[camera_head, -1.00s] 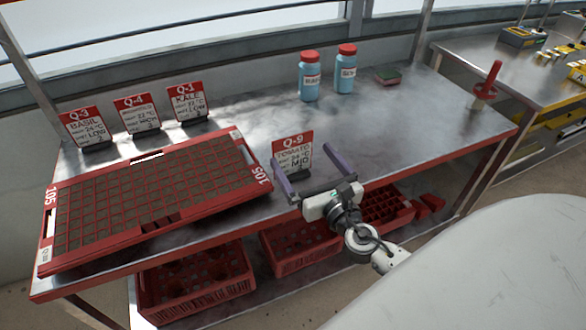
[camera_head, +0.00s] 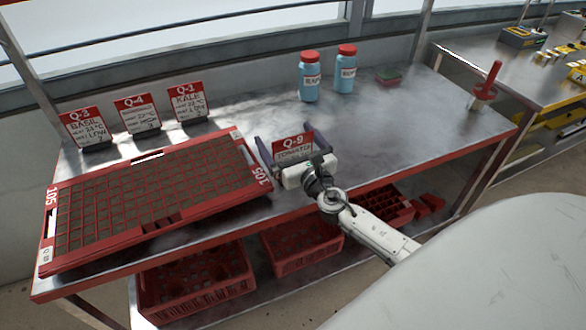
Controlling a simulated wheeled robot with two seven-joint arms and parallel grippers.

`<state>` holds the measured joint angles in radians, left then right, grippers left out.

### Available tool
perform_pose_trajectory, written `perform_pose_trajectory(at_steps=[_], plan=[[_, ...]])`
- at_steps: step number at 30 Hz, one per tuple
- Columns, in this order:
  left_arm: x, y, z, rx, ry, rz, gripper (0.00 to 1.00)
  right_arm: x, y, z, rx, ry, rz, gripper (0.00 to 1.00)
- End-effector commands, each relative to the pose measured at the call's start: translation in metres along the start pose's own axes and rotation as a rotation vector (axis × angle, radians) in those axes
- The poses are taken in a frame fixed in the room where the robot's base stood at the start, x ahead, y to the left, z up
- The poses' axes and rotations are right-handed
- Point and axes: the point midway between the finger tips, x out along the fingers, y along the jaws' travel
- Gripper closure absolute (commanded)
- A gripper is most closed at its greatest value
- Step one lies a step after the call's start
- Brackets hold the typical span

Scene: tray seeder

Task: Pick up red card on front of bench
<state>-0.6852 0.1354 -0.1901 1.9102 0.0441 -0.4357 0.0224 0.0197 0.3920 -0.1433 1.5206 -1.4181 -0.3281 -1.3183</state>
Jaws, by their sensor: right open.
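The red-topped Q-9 Tomato card (camera_head: 292,145) stands upright near the front edge of the metal bench (camera_head: 385,130), just right of the seed tray. My right gripper (camera_head: 285,138) is open, with one finger on each side of the card. Its white body hides the lower part of the card and its stand. I cannot tell whether the fingers touch the card. My left gripper is not in view.
A large red seed tray (camera_head: 262,183) lies close to the left of my right gripper. Q-3 (camera_head: 85,127), Q-4 (camera_head: 137,113) and Q-1 (camera_head: 188,101) cards stand behind it. Two blue bottles (camera_head: 309,80) (camera_head: 345,73) stand at the back. Bench space right of the gripper is clear.

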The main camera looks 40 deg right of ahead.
Motion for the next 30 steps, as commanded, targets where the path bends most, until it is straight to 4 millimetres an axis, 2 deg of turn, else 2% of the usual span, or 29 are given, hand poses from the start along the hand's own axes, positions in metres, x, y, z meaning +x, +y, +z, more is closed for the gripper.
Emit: perform_pose_trajectory(at_steps=[2,9,12,20,23,28,30], plan=[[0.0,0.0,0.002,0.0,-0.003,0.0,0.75,0.0,0.0,0.0,0.0,0.0,0.0,0.0],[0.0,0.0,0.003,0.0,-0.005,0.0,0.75,0.0,0.0,0.0,0.0,0.0,0.0,0.39],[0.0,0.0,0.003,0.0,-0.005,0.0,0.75,0.0,0.0,0.001,0.0,-0.001,0.0,0.51],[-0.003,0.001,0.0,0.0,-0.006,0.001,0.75,0.0,0.0,0.007,0.0,-0.002,-0.001,0.51],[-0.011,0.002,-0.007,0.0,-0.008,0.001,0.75,0.0,0.0,0.022,0.0,-0.003,0.0,0.51],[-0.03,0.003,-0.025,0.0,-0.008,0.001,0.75,0.0,-0.001,0.062,-0.001,-0.004,0.0,0.51],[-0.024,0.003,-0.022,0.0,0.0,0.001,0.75,0.0,-0.001,0.063,-0.002,-0.008,0.0,0.51]])
